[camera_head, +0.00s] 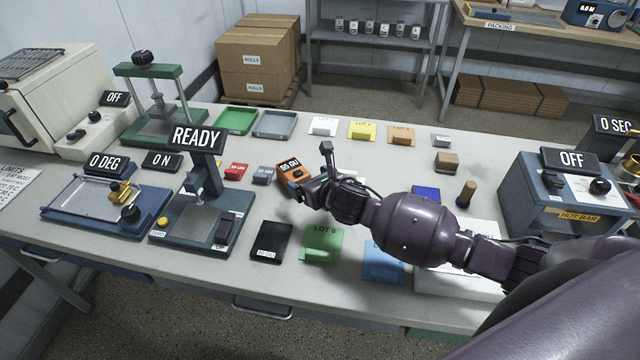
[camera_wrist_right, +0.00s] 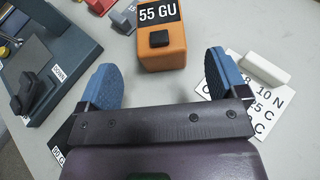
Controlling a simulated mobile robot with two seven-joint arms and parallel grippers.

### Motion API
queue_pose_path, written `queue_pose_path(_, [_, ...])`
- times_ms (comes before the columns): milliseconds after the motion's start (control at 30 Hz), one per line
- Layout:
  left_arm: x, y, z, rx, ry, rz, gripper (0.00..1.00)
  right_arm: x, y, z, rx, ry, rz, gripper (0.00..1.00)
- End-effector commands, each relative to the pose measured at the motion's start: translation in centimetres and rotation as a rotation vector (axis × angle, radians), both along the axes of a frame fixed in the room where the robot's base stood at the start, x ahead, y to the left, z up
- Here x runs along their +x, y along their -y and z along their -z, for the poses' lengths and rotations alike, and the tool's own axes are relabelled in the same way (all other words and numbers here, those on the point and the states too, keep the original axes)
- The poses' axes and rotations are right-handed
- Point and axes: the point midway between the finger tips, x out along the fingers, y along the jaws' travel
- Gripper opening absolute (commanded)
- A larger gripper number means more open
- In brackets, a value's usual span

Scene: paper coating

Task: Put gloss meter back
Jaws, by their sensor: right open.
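The gloss meter is an orange block with a black display reading 55 GU. It stands on the table in the middle of the head view (camera_head: 292,175) and at the top of the right wrist view (camera_wrist_right: 164,48). My right gripper (camera_head: 304,190) is beside the meter in the head view. In the wrist view its two blue fingers (camera_wrist_right: 163,80) are spread wide and empty, with the meter just ahead of the gap between them. A black tile with a GU label (camera_head: 272,241) lies on the table's front part. My left gripper is not in view.
A blue press-like device marked READY (camera_head: 204,205) stands left of the meter. Small red (camera_head: 235,171) and grey (camera_head: 263,176) blocks lie close by. A green LOT pad (camera_head: 322,246) lies in front. A white card with a white bar (camera_wrist_right: 263,70) is beside my right finger.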

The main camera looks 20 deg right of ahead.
Motion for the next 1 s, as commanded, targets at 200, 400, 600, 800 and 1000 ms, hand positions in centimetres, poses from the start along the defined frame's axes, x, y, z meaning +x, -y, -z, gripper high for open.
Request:
queue_pose_path(200, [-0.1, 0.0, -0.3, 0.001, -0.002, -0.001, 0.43, -2.9, 0.6, -1.2, -0.001, 0.000, 0.001, 0.91])
queue_pose_path(400, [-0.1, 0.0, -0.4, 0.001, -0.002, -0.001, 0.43, -4.1, 0.8, -1.8, 0.000, 0.000, 0.000, 0.91])
queue_pose_path(600, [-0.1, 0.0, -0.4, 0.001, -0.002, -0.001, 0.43, -4.3, 0.9, -1.8, 0.001, 0.000, 0.001, 0.91])
queue_pose_path(800, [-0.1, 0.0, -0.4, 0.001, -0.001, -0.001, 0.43, -4.3, 0.9, -1.8, 0.001, 0.000, 0.001, 0.91])
queue_pose_path(1000, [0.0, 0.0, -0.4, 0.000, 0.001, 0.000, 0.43, -4.3, 0.8, -1.8, 0.001, 0.000, 0.000, 0.91])
